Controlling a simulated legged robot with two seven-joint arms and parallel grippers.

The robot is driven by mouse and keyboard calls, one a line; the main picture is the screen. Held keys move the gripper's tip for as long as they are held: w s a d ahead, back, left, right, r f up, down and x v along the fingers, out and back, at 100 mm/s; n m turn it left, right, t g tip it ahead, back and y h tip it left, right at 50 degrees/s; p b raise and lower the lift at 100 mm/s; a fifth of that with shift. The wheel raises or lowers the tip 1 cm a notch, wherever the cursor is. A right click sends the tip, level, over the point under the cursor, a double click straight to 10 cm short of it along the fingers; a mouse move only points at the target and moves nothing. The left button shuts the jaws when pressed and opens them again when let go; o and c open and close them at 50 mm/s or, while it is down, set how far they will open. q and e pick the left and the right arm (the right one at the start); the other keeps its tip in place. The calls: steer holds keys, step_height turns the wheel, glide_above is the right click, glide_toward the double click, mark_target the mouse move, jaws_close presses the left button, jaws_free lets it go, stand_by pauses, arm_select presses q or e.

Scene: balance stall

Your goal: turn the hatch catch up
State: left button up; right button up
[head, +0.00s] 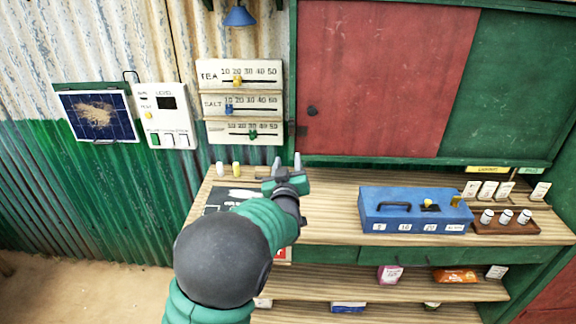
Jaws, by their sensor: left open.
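The hatch is a red panel (385,75) in a green frame, with a green panel (510,95) to its right. A small dark round knob (312,110) sits on the red panel near its left edge. A small dark piece (303,131), perhaps the catch, lies just below it by the frame; which way it points is too small to tell. My left gripper (287,163) is open, with two pale fingers pointing up and nothing visible between them. It appears below and slightly left of the knob, over the counter's back left part. My right gripper is not in view.
A board with TEA and SALT sliders (240,102) hangs left of the hatch. A blue cash box (416,210) and a brown tray with white jars (535,226) stand on the wooden counter (335,200).

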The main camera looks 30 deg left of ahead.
arm_select(q)
steer(key=b+v, duration=0.2)
steer(key=v, duration=1.5)
steer(key=shift+w+d+f, duration=0.15)
steer(key=shift+d+f, duration=0.05)
